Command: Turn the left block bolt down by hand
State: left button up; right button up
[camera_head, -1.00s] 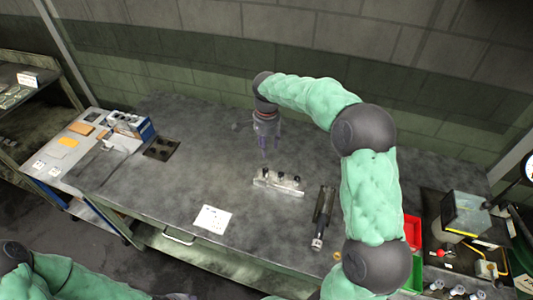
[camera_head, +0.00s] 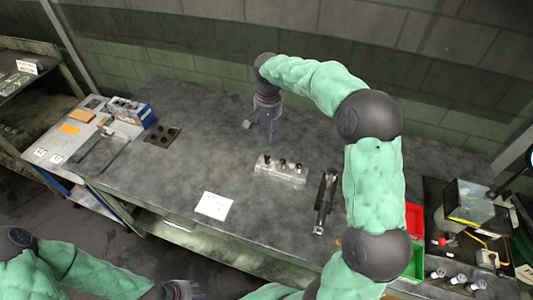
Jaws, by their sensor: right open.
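The metal block (camera_head: 280,173) stands on the grey bench, with a row of dark-headed bolts in its top. The left bolt (camera_head: 267,159) stands at the block's left end. My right gripper (camera_head: 265,129) is open, pointing down, above and behind the left end of the block. It looks apart from the bolts, with nothing seen between its fingers. My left gripper (camera_head: 184,290) is at the bottom edge, away from the block; its jaws are too small and cut off to judge.
A dark tool (camera_head: 326,198) lies right of the block, close to my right arm. A white sheet (camera_head: 213,205) lies front left. Red (camera_head: 414,220) and green (camera_head: 416,262) bins are at right. A dark plate with holes (camera_head: 162,135) is at left.

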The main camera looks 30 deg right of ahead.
aim_at(266, 157)
jog(key=f+n+b, duration=0.2)
jog(key=f+n, duration=0.2)
jog(key=n, duration=0.5)
jog(key=f+n+b, duration=0.3)
jog(key=f+n, duration=0.1)
jog(key=n, duration=0.5)
jog(key=f+n+b, duration=0.2)
jog(key=f+n, duration=0.2)
jog(key=n, duration=0.5)
jog(key=shift+s+a+n, duration=0.15)
jog(key=shift+a+n, duration=0.25)
grip_shut()
